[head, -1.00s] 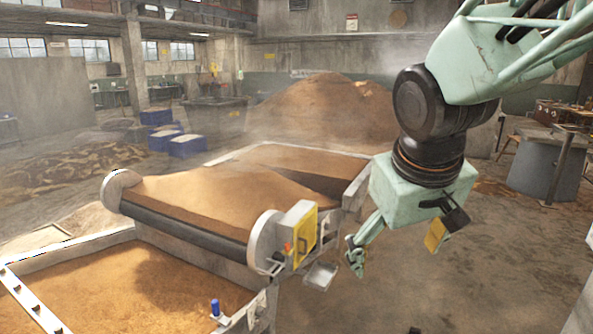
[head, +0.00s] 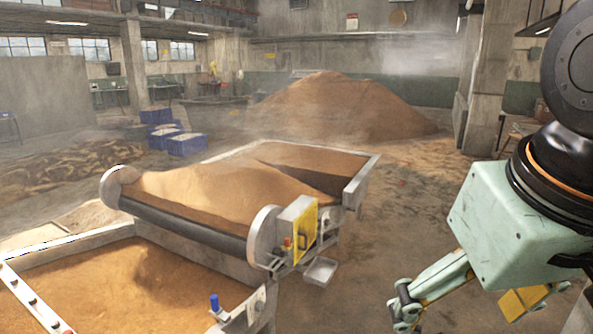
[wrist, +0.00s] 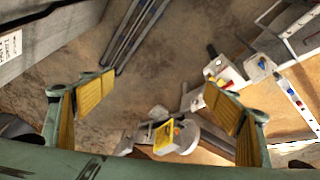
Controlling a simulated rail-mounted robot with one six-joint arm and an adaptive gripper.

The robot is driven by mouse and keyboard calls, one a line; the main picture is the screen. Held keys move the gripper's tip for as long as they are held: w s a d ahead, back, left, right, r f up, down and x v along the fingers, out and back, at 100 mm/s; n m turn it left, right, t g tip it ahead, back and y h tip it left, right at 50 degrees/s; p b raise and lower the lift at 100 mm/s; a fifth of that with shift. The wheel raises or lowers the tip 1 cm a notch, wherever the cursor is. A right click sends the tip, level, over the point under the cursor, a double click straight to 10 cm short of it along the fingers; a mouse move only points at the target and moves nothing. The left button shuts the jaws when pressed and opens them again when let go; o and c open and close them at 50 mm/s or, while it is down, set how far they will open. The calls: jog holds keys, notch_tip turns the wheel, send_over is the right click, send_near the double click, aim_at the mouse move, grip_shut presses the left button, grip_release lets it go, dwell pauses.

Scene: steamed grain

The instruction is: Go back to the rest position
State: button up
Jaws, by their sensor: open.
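My gripper (wrist: 155,102) is open and empty in the wrist view, with its two yellow-padded fingers spread wide at left and right. In the head view it hangs at the lower right, partly cut off by the frame's lower edge, and its green housing (head: 515,225) is above it. It is to the right of the grain machine and apart from it. The machine's yellow panel (head: 303,236) faces my gripper's side. The panel also shows between the fingers in the wrist view (wrist: 163,137).
A grain-filled trough (head: 60,258) and a conveyor roller (head: 185,228) lie at left. A small metal tray (head: 320,271) juts out from the machine. A large grain heap (head: 345,105) and blue crates (head: 187,144) stand farther back. Open floor (head: 410,200) lies between machine and arm.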

jog(key=s+f, duration=0.1)
jog(key=s, duration=0.5)
jog(key=shift+a+m+b, duration=0.25)
jog(key=shift+m+b, duration=0.05)
jog(key=shift+b, duration=0.1)
jog(key=shift+f, duration=0.1)
dwell(0.8)
